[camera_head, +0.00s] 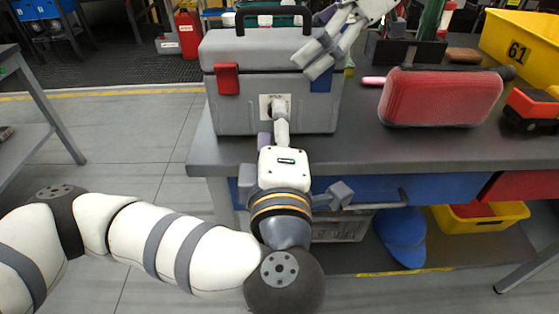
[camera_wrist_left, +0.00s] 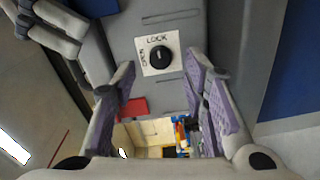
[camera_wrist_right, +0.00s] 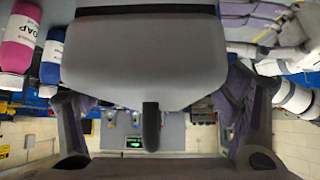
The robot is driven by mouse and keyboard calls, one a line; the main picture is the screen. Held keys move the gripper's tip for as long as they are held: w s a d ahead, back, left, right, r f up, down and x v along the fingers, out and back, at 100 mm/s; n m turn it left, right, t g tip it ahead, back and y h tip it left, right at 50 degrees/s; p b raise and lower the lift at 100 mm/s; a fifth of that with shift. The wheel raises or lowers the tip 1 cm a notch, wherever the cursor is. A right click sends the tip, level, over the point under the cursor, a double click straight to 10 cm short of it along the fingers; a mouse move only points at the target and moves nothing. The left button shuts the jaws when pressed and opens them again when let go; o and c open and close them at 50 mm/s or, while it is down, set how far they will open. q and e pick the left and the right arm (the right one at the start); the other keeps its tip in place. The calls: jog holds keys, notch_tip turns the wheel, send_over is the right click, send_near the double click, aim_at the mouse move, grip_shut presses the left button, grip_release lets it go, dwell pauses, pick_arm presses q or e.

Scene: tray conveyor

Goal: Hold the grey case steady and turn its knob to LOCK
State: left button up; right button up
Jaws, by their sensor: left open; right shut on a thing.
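The grey case (camera_head: 245,55) stands upright on the bench, with a black top handle (camera_head: 272,12), a red latch (camera_head: 226,79) and a blue latch. Its black round knob (camera_wrist_left: 160,57) sits on a white plate marked OPEN at left and LOCK at top. The knob's exact pointing is too small to tell. My left gripper (camera_wrist_left: 161,76) is open in front of the plate, fingers spread either side of the knob, apart from it; it partly hides the plate in the head view. My right gripper (camera_head: 318,58) is shut on the case at its upper right.
A red case (camera_head: 440,97) lies on the bench to the right, with an orange toy truck (camera_head: 535,105) and a yellow bin (camera_head: 525,45) beyond. Below the bench top (camera_head: 380,150) are a blue drawer and a blue cap (camera_head: 400,235). The floor at left is clear.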

pick_arm(q)
jog(key=s, duration=0.9)
jog(key=shift+d, duration=0.15)
pick_arm(e)
jog(key=shift+s+f, duration=0.1)
jog(key=shift+f, duration=0.2)
pick_arm(q)
jog(key=shift+r, duration=0.1)
pick_arm(e)
jog(key=o, duration=1.9)
jog(key=shift+r, duration=0.2)
